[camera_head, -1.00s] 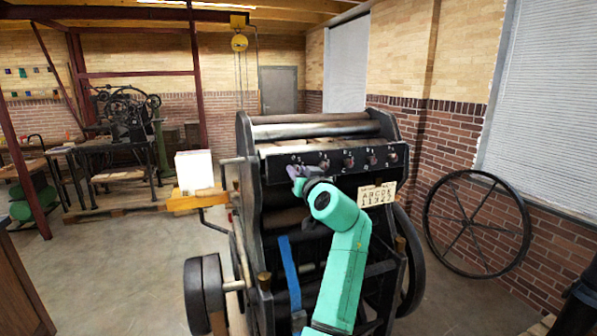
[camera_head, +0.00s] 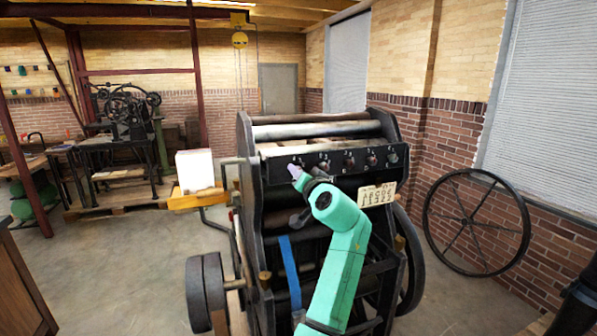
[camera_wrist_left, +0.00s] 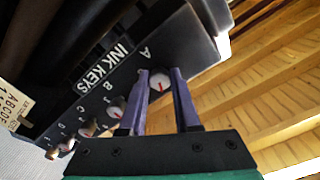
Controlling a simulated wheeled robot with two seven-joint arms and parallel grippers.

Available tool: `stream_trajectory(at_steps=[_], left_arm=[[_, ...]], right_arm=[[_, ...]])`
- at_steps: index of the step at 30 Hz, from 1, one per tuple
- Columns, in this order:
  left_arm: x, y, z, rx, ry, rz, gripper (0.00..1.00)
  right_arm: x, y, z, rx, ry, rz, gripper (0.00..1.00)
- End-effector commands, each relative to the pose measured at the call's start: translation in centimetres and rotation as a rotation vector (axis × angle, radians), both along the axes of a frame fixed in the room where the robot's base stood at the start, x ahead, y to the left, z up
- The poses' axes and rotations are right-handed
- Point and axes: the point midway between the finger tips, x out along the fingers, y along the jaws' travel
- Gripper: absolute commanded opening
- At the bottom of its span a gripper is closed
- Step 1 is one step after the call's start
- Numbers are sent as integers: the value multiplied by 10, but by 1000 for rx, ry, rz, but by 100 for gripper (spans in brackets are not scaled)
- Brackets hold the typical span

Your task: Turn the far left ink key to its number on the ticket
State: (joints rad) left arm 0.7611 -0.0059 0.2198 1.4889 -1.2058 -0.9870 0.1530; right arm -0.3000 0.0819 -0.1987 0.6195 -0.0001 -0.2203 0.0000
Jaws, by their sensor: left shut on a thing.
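The far left ink key, A (camera_wrist_left: 160,83), is a round pale knob with a red mark on its face. In the left wrist view it sits between the two purple fingers of my left gripper (camera_wrist_left: 160,76), which are shut on it. In the head view my left gripper (camera_head: 297,173) is at the left end of the black key panel (camera_head: 335,163) and largely covers this key. The ticket (camera_head: 376,195) hangs below the panel's right end, its letters over a row of numbers too small to read surely. My right gripper is not in view.
The other ink keys run along the panel to the right, the closest being B (camera_wrist_left: 116,107). The black press (camera_head: 260,215) stands below and around my arm. A large spoked wheel (camera_head: 478,222) leans on the brick wall. A white paper stack (camera_head: 195,170) stands left of the press.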

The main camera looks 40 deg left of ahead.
Motion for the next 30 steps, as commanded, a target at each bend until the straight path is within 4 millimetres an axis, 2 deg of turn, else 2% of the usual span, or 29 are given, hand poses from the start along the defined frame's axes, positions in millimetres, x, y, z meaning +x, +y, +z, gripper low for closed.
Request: stream_trajectory(at_steps=[12,29,30], left_arm=[[1,-1,2,110,205,-2,0],[1,-1,1,128,241,-3,0],[1,-1,1,128,240,-3,38]], right_arm=[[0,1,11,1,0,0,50],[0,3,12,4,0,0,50],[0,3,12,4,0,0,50]])
